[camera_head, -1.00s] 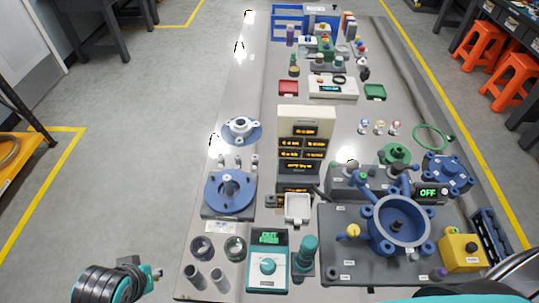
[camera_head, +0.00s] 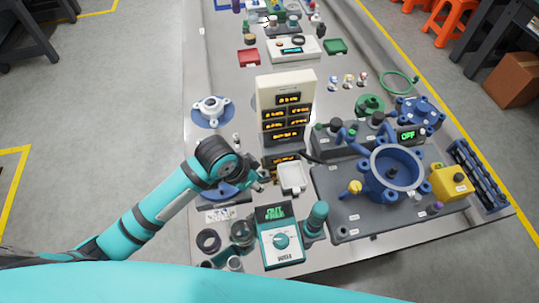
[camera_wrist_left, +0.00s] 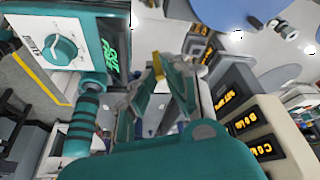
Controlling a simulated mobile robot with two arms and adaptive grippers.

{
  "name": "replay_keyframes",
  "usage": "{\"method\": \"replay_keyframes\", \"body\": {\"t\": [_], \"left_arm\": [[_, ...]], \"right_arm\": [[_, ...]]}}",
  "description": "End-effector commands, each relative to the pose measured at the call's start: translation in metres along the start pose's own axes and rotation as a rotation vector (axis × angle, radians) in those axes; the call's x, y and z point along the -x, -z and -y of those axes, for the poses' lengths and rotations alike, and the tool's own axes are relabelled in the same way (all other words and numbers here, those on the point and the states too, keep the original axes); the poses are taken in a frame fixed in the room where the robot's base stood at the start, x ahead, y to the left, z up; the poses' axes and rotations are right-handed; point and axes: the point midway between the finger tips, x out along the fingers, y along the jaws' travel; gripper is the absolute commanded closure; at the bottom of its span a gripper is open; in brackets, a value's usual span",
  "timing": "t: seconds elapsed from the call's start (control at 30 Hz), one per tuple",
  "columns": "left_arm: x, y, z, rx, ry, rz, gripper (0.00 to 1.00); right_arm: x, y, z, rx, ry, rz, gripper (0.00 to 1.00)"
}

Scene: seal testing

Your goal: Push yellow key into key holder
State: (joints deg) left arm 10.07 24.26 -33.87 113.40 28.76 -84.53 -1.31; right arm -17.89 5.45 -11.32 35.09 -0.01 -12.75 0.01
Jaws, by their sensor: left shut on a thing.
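My left gripper (camera_head: 262,182) is over the table, just left of the small white tray (camera_head: 292,178) and in front of the display tower (camera_head: 287,92). In the left wrist view my left gripper (camera_wrist_left: 158,78) is shut on a small yellow piece, which looks like the yellow key (camera_wrist_left: 157,62). The key is too small to make out in the head view. I cannot clearly pick out the key holder; the arm and gripper cover part of that area. My right gripper is not in view.
A teal dial device (camera_head: 281,240) and a teal-capped post (camera_head: 317,219) stand in front of the gripper. To the right is a grey plate (camera_head: 340,212) with a blue ring vessel (camera_head: 392,172) and a yellow knob (camera_head: 355,187). A yellow box (camera_head: 449,181) stands farther right.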

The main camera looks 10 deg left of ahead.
Motion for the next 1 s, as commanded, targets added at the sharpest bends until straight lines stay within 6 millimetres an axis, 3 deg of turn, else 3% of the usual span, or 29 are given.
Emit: {"method": "replay_keyframes", "body": {"t": [0.03,0.2,0.4,0.63,1.0], "left_arm": [[-0.009,0.013,0.012,-0.092,-0.022,0.006,1.00],[-0.024,0.039,0.040,-0.307,-0.099,0.012,1.00],[-0.027,0.053,0.064,-0.405,-0.130,0.006,1.00],[-0.036,0.050,0.067,-0.417,-0.135,0.004,1.00],[-0.063,0.039,0.067,-0.415,-0.134,0.003,1.00]], "right_arm": [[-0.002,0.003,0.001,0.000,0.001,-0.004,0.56],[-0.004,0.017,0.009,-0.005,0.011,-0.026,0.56],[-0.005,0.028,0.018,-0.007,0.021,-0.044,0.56],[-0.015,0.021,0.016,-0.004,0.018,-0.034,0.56],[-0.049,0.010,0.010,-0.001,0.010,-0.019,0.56]]}}
